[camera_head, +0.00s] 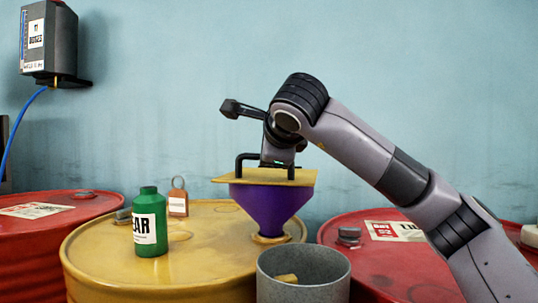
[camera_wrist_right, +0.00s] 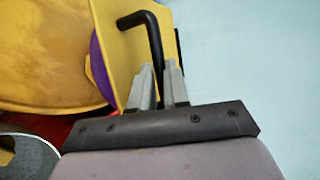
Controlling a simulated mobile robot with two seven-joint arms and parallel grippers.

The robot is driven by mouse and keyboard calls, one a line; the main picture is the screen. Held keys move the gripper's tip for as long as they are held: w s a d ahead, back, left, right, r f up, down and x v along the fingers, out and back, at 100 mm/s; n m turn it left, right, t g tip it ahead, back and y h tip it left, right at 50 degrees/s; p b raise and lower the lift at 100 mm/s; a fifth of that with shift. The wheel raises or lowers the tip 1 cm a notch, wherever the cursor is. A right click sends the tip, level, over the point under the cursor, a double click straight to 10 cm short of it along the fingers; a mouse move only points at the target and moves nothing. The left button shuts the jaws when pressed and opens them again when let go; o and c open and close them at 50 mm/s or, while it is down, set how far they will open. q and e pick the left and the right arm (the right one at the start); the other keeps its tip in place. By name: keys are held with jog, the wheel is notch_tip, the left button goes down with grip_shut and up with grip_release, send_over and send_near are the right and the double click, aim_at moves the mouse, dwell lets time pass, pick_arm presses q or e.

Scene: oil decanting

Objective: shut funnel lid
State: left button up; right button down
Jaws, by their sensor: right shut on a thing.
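The purple funnel (camera_head: 268,207) stands upright on the yellow drum. Its flat yellow lid (camera_head: 222,179) lies about level across the funnel's top, with no clear gap visible. A black bar handle (camera_head: 238,164) rises from the lid. My right gripper (camera_head: 278,161) is above the lid and shut on this handle. In the right wrist view, the fingers of the gripper (camera_wrist_right: 160,75) close around the black handle (camera_wrist_right: 152,30), beside the yellow lid (camera_wrist_right: 125,50). A sliver of the purple funnel (camera_wrist_right: 99,68) shows behind the lid. My left gripper is not in view.
A grey bin (camera_head: 305,280) stands in front. Red drums stand left (camera_head: 25,240) and right (camera_head: 375,270). A grey box (camera_head: 50,40) hangs on the wall.

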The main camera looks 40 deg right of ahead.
jog(key=shift+a+f, duration=0.2)
jog(key=shift+f, duration=0.6)
jog(key=c, duration=1.1)
grip_release()
jog(key=shift+s, duration=0.1)
jog(key=shift+r, duration=0.1)
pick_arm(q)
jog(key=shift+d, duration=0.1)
pick_arm(e)
jog(key=shift+d+r, duration=0.1)
jog(key=shift+r, duration=0.05)
jog(key=shift+s+r, duration=0.2)
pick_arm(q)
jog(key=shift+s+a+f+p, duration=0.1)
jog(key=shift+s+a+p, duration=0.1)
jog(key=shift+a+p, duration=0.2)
pick_arm(e)
jog(key=v, duration=0.6)
jog(key=shift+s+a, duration=0.25)
jog(key=shift+r, duration=0.1)
